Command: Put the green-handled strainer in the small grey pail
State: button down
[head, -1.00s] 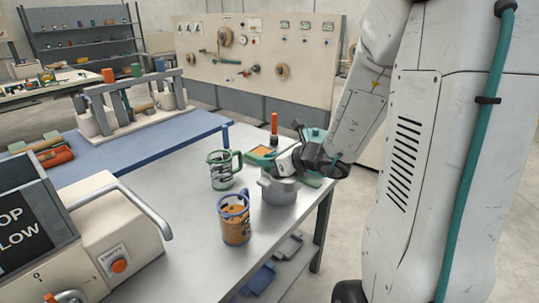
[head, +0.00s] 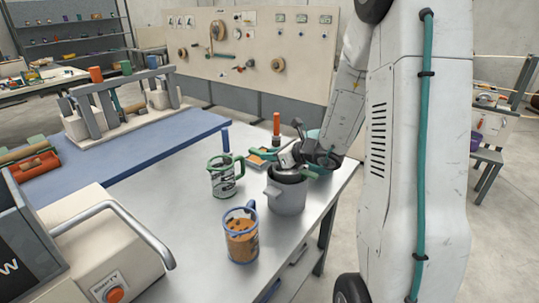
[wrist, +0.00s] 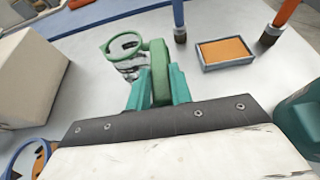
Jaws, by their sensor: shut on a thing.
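The small grey pail (head: 288,198) stands upright on the metal table in the head view. My gripper (head: 303,165) is just above and behind its rim. In the wrist view my gripper (wrist: 158,90) is shut on the green handle (wrist: 159,62) of the strainer, between its teal fingers. In the head view the strainer's dark bowl (head: 287,175) shows at the pail's mouth. I cannot tell whether it rests on the pail or hangs there. The pail is not visible in the wrist view.
A green-handled jug (head: 223,180) stands left of the pail, and a blue-handled jug (head: 241,240) with orange-brown contents stands in front. An orange-topped tray (head: 260,157) and an orange-handled tool (head: 276,127) are behind. A beige machine (head: 95,245) fills the lower left.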

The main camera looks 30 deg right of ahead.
jog(key=shift+f, duration=0.15)
jog(key=shift+f, duration=0.55)
jog(key=c, duration=1.3)
grip_release()
jog(key=shift+o, duration=0.2)
